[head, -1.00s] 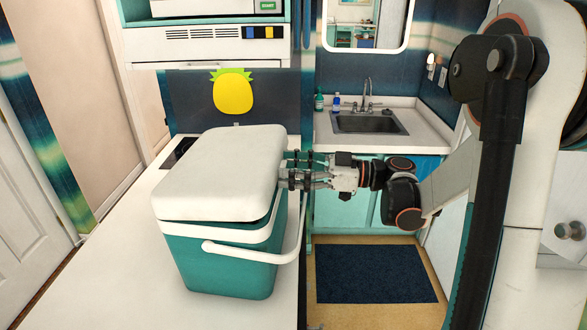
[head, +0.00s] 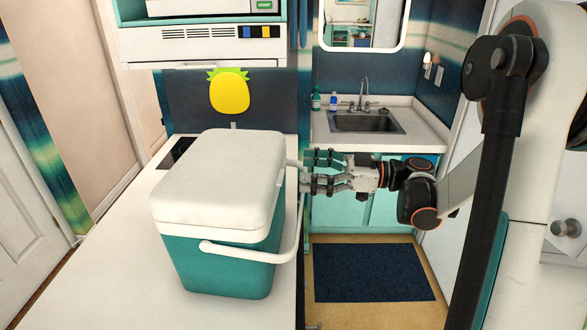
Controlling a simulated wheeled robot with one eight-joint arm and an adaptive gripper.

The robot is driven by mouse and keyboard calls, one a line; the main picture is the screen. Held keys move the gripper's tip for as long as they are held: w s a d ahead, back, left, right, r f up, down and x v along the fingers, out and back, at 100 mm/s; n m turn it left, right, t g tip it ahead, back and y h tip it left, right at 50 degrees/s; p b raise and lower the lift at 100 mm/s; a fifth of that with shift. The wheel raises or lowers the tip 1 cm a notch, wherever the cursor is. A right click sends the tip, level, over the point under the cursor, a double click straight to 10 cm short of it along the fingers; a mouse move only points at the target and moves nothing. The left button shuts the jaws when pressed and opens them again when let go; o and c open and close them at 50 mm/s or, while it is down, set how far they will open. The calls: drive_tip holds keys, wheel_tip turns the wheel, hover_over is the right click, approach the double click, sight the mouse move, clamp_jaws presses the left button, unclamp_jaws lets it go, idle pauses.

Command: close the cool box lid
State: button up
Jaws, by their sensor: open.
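The cool box (head: 222,265) is teal with a white rim and stands on the white counter. Its white lid (head: 220,178) lies flat on the rim, with no gap visible along the front. Its white handle (head: 250,256) hangs down at the front and right side. My gripper (head: 308,172) is open and empty just right of the cool box, at about lid height, with its fingers pointing left. Its fingertips are close to the handle's upright part; I cannot tell whether they touch it.
The white counter (head: 120,265) has free room left of the cool box. A dark hob (head: 176,152) lies behind it. A sink (head: 367,122) with a tap and small bottles is at the back right. A dark blue mat (head: 372,272) lies on the floor.

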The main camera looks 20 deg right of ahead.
drive_tip(key=v, duration=0.7)
idle(0.3)
